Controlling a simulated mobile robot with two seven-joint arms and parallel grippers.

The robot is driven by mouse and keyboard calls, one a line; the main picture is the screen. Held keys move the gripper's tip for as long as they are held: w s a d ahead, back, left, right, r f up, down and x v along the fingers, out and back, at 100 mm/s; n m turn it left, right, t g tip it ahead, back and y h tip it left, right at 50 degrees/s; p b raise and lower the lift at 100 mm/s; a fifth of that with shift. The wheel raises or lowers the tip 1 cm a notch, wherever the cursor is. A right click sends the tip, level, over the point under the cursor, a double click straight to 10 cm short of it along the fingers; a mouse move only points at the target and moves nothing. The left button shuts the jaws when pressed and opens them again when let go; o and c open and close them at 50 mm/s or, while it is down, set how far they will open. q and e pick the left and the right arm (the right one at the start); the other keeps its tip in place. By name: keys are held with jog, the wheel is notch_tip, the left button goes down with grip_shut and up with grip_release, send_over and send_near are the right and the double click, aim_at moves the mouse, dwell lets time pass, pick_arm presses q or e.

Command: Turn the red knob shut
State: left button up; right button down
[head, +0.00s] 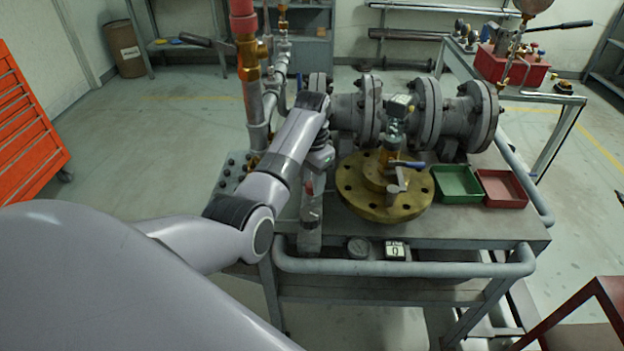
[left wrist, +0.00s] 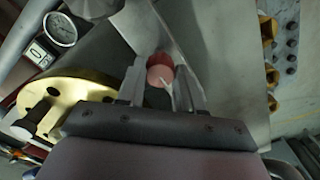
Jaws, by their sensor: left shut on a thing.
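The red knob (left wrist: 159,66) shows in the left wrist view as a short red cylinder with a pale pointer mark, in front of a grey metal plate (left wrist: 150,30). My left gripper (left wrist: 160,88) has one finger on each side of it and is shut on it. In the head view my left arm reaches over the bench's left part, and my left gripper (head: 312,192) points down beside the brass flange. The knob is mostly hidden there. My right gripper is in neither view.
The brass flange (head: 355,200) with a small valve stands right of my gripper. Grey flanged pipes (head: 370,110) lie behind. A green tray (head: 458,183) and a red tray (head: 502,188) sit at the right. A gauge (head: 358,247) and counter (head: 395,250) are at the front edge.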

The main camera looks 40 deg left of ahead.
pick_arm(q)
jog(key=shift+r, duration=0.15)
dwell(0.4)
jog(key=o, duration=1)
jog(key=shift+o, duration=0.2)
jog(key=shift+r, duration=3.55)
jog(key=shift+f, duration=0.1)
